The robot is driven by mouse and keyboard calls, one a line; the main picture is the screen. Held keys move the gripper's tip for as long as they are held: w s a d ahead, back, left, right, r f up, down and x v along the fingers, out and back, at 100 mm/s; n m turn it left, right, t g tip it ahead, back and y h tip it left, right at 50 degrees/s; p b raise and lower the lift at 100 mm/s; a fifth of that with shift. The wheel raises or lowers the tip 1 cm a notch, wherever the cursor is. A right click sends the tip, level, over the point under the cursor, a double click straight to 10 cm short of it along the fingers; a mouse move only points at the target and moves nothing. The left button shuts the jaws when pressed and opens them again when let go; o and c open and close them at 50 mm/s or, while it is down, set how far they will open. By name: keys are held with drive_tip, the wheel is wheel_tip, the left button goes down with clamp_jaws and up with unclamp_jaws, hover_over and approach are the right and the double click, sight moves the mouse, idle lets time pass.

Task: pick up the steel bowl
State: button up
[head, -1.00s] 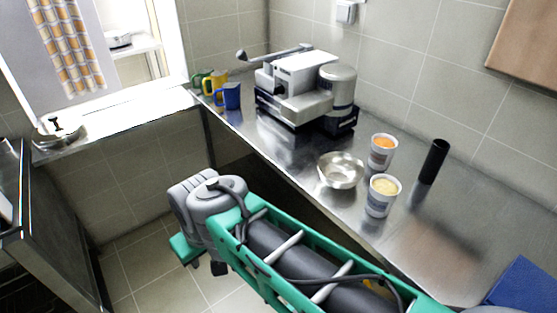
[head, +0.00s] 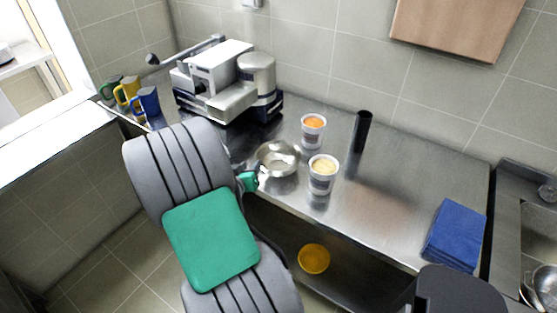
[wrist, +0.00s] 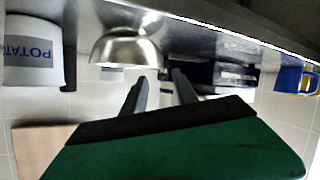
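The steel bowl (head: 278,158) is a small shiny bowl standing upright on the steel counter (head: 400,190), left of a tub with pale yellow contents. It also shows in the wrist view (wrist: 125,48), which is upside down, beyond my fingertips. My gripper (wrist: 158,86) has two grey fingers apart with nothing between them. In the head view, my arm hides much of the gripper; its green part is close to the bowl's left side, near the counter's front edge. Whether a finger touches the bowl cannot be told.
A tub with orange contents (head: 313,130), the pale yellow tub (head: 323,173) and a black cylinder (head: 361,131) stand near the bowl. A slicer-like machine (head: 230,80) and several mugs (head: 148,101) are left. A blue cloth stack (head: 455,235) lies right. An orange bowl (head: 314,258) sits below.

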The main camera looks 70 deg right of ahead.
sight(259, 156)
drive_tip(key=p+x, duration=0.3)
drive_tip(key=x, duration=0.7)
drive_tip(key=shift+d+f, duration=0.1)
drive_tip(key=shift+d, duration=0.2)
drive_tip(key=shift+a, duration=0.1)
clamp_jaws()
